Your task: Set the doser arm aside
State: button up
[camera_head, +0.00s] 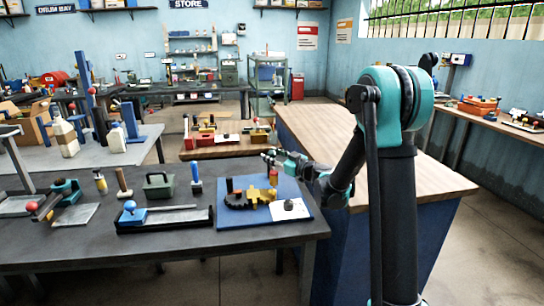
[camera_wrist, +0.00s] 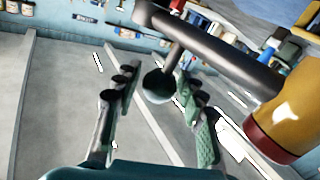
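The doser arm appears to be the dark rod (camera_wrist: 215,50) crossing the top of the wrist view. A short stem drops from it to a round dark knob (camera_wrist: 160,86). The rod's right end meets a yellow and red cylinder (camera_wrist: 285,120). In the head view, a small yellow and red post (camera_head: 273,177) stands on the blue board (camera_head: 300,190); the rod is too small to make out there. My gripper (camera_head: 270,158) is just above this post. In the wrist view, my gripper's fingers (camera_wrist: 158,100) are apart, with the knob showing between their tips; contact is unclear.
A black curved part with a yellow block (camera_head: 250,198) and a white sheet (camera_head: 290,209) lie on the blue board. A green case (camera_head: 159,185), a blue-handled tool (camera_head: 196,180) and a black tray (camera_head: 165,219) stand to the left. The wooden counter (camera_head: 420,172) is bare.

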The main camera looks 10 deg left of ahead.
grip_shut()
jog(key=shift+d, duration=0.1)
jog(key=shift+w+d+n+g+y, duration=0.15)
jog(key=shift+d+n+g+y, duration=0.15)
jog(key=shift+n+g+y, duration=0.35)
jog(key=shift+w+d+n+g+y, duration=0.1)
jog(key=shift+d+n+g+y, duration=0.25)
jog(key=shift+g, duration=0.4)
jog(key=shift+w+d+n+g+y, duration=0.15)
jog(key=shift+d+n+g+y, duration=0.15)
jog(key=shift+n+g, duration=0.65)
jog(key=shift+w+d+n+g+y, duration=0.2)
jog(key=shift+n+g+y, duration=0.3)
jog(key=shift+g, duration=0.75)
jog(key=shift+w+d+n+g+y, duration=0.15)
jog(key=shift+d+n+g+y, duration=0.05)
jog(key=shift+n+g, duration=0.8)
jog(key=shift+g, duration=0.3)
jog(key=shift+o, duration=1.9)
grip_release()
